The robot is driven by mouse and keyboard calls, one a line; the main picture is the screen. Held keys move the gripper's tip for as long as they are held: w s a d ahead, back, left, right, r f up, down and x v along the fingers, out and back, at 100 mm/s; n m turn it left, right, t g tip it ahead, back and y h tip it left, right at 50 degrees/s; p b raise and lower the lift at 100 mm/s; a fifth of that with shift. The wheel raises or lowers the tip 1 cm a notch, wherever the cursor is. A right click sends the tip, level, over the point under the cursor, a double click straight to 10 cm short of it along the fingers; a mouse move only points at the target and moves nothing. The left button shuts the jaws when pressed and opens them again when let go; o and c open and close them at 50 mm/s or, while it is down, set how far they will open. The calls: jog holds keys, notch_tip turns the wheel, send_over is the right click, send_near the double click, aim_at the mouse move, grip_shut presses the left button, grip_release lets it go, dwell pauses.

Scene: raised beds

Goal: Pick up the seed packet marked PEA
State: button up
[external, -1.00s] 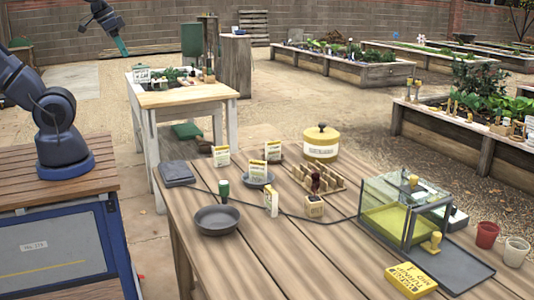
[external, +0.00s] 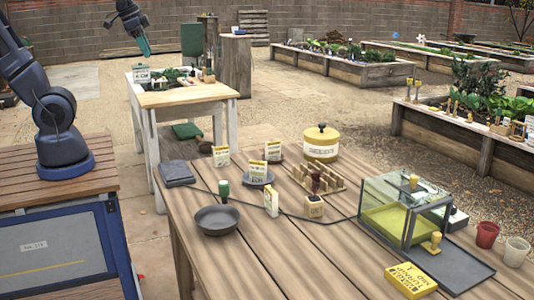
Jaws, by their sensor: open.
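Several upright white and yellow seed packets stand on the wooden table: a left packet (external: 221,156), a back packet (external: 273,150), a middle packet (external: 257,172) on a dark saucer (external: 261,181), and a front packet (external: 271,202). Their print is too small to read, so I cannot tell which is marked PEA. My gripper (external: 146,50) hangs high at the upper left, above and behind the small potting bench. It is open, empty and far from the packets.
A dark bowl (external: 217,220), green-capped bottle (external: 223,191), yellow canister (external: 321,143), wooden rack (external: 318,179) and glass case (external: 404,212) share the table (external: 290,262). A dark cable crosses it. A yellow box (external: 411,280) lies front right. The front middle is clear.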

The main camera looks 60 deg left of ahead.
jog(key=w+d+f+m, duration=0.4)
jog(key=w+d, duration=0.3)
jog(key=w, duration=0.3)
jog(key=m+g+h, duration=0.4)
jog(key=m+h, duration=0.1)
jog(key=m, duration=0.7)
send_over(268, 188)
jog(key=a, duration=0.2)
notch_tip(268, 188, down, 25)
jog(key=x, duration=0.4)
jog(key=shift+s+a+f, duration=0.1)
jog(key=shift+f, duration=0.2)
jog(key=shift+w+x, duration=0.2)
jog(key=shift+x, duration=2.75)
grip_shut()
